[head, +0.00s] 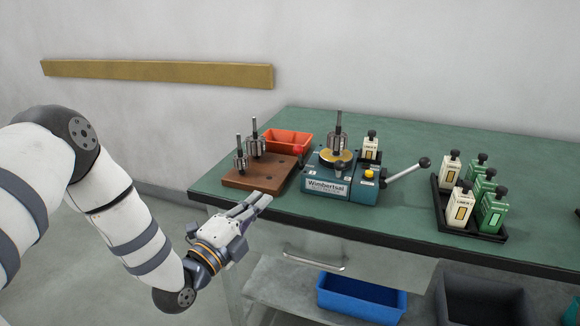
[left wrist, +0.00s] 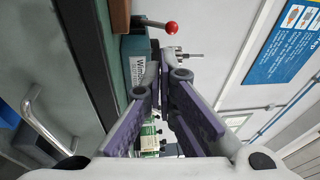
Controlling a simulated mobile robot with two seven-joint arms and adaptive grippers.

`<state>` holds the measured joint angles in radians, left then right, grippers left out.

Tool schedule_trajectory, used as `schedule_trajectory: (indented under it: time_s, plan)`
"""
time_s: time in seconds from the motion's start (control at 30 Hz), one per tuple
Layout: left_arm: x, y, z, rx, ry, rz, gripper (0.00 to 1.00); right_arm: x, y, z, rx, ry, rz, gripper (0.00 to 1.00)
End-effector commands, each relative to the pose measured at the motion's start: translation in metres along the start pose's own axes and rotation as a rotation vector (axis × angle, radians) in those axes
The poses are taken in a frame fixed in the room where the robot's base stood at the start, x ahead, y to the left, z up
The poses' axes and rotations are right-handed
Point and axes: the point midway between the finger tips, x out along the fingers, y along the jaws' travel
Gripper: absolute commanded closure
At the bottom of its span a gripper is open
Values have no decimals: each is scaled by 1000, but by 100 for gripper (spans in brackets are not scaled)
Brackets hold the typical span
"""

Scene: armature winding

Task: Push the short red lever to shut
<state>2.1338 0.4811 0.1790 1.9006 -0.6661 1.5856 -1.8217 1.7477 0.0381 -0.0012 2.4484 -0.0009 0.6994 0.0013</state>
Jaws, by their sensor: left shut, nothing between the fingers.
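The short red lever (head: 298,150) has a red ball knob and sticks out at the left side of the teal winding machine (head: 350,190). In the left wrist view the red lever (left wrist: 171,27) shows its ball and thin rod near the top, beyond my fingertips. My left gripper (head: 264,200) is shut and empty at the table's front edge, left of and in front of the machine, apart from the lever. In the left wrist view my left gripper (left wrist: 165,70) covers part of the machine (left wrist: 137,45). My right gripper is not in view.
A brown wooden block (head: 262,177) with several armatures stands left of the machine, an orange bin (head: 288,137) behind it. A long black-knobbed handle (head: 405,172) sticks out right. A black tray (head: 472,228) holds cream and green bottles. A blue bin (head: 360,297) sits below.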

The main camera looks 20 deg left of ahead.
Motion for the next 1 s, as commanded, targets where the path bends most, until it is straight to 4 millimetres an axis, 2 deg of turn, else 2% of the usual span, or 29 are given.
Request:
schedule_trajectory:
  time_s: [0.17,0.43,0.53,0.67,1.0]
  plan:
    - [6,-16,6,75,-4,-66,100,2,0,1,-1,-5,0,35]
    - [6,-16,6,75,-4,-65,100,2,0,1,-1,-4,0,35]
    - [13,-15,6,75,-4,-64,100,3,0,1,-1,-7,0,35]
    - [35,-16,6,74,-5,-63,100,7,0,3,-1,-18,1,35]
    - [109,-18,6,73,-5,-61,100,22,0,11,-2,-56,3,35]
